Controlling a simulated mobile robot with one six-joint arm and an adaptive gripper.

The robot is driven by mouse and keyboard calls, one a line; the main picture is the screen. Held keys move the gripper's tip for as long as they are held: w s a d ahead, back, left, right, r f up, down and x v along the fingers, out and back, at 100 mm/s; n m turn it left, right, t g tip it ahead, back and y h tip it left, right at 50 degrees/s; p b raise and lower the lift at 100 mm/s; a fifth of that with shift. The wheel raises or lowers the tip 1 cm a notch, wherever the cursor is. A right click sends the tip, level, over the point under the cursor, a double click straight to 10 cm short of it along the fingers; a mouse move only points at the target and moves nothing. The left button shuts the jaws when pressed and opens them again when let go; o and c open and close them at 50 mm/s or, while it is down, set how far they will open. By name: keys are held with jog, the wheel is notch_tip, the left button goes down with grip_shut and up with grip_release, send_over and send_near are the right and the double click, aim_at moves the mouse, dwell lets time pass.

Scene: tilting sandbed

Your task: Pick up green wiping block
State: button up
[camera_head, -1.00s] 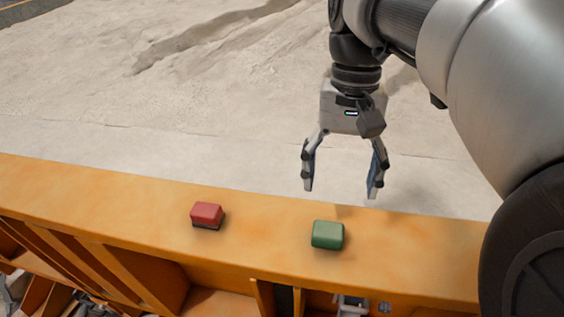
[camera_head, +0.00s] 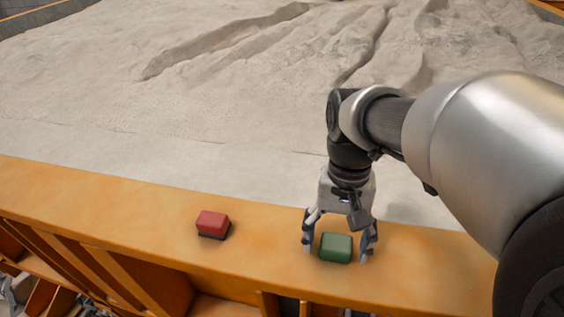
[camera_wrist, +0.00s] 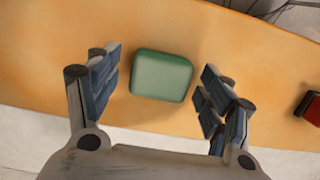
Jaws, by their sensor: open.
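The green wiping block (camera_head: 336,248) lies on the flat orange beam, right of the middle in the head view. My gripper (camera_head: 337,250) points down over it, open, with one finger on each side of the block. In the wrist view the green block (camera_wrist: 161,76) sits between the two blue-padded fingers (camera_wrist: 158,88), a little beyond their tips. Gaps show on both sides, so the fingers do not appear to touch it.
A red block (camera_head: 213,223) with a dark base lies on the same beam to the left; its edge shows in the wrist view (camera_wrist: 312,108). The orange beam (camera_head: 110,198) borders the pale sand (camera_head: 230,110). Orange ribs and gaps lie below the beam's near edge.

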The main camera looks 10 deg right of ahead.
aim_at(337, 240)
jog(key=c, duration=1)
jog(key=shift+o, duration=0.2)
notch_tip(337, 240, up, 20)
jog(key=p, duration=0.2)
jog(key=shift+o, duration=1.3)
jog(key=c, duration=0.3)
jog(key=shift+c, duration=0.2)
